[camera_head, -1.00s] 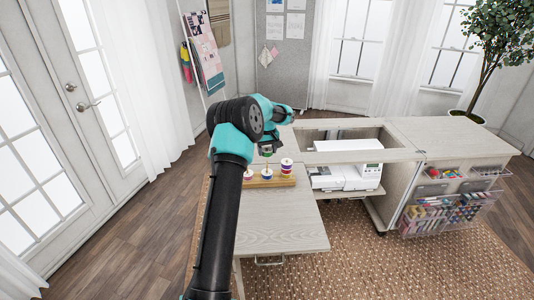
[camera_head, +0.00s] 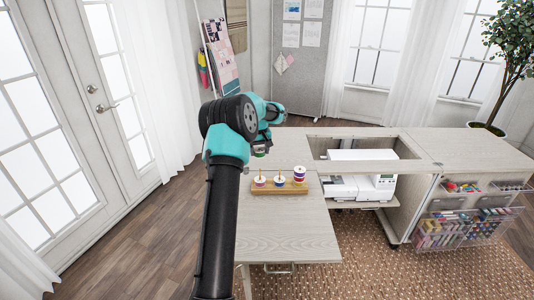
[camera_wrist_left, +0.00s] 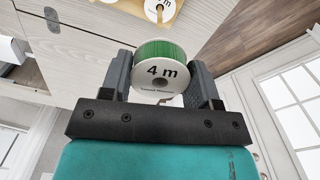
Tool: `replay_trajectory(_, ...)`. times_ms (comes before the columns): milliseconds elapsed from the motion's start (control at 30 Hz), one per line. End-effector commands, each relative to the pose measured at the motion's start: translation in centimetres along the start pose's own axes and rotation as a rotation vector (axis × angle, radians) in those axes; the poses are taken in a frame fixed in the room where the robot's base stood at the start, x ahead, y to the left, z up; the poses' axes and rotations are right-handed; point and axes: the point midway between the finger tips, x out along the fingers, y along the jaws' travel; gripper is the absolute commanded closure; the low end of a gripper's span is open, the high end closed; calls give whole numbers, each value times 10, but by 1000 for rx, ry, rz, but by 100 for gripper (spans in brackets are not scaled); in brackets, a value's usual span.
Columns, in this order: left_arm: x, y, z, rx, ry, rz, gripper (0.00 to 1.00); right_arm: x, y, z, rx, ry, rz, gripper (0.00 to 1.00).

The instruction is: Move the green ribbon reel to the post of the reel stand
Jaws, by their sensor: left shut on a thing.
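The green ribbon reel (camera_wrist_left: 160,62) is between the two fingers of my left gripper (camera_wrist_left: 164,82) in the left wrist view, its "4 m" label facing the camera. In the head view my left gripper (camera_head: 262,146) is shut on the reel, of which only a small green part (camera_head: 260,154) shows. It is held up behind and left of the reel stand. The reel stand (camera_head: 289,189) is a wooden base on the table with upright posts. It carries a pink-white reel (camera_head: 260,182), a blue-white reel (camera_head: 279,182) and a taller purple-white stack (camera_head: 299,175). My right gripper is not seen.
The pale tabletop (camera_head: 285,230) is clear in front of the stand. A white sewing machine (camera_head: 360,186) sits in the cabinet opening to the right. Clear bins (camera_head: 455,228) hang on the cabinet's right side.

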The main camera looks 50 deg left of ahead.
Motion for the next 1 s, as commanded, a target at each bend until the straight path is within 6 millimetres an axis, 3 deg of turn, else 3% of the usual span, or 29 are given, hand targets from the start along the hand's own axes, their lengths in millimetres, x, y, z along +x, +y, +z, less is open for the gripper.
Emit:
replay_trajectory(367,4,1,0,0,-1,0,67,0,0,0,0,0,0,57)
replay_trajectory(833,49,0,0,0,-2,-1,67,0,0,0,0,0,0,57)
replay_trajectory(1000,49,1,0,0,0,0,67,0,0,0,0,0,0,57)
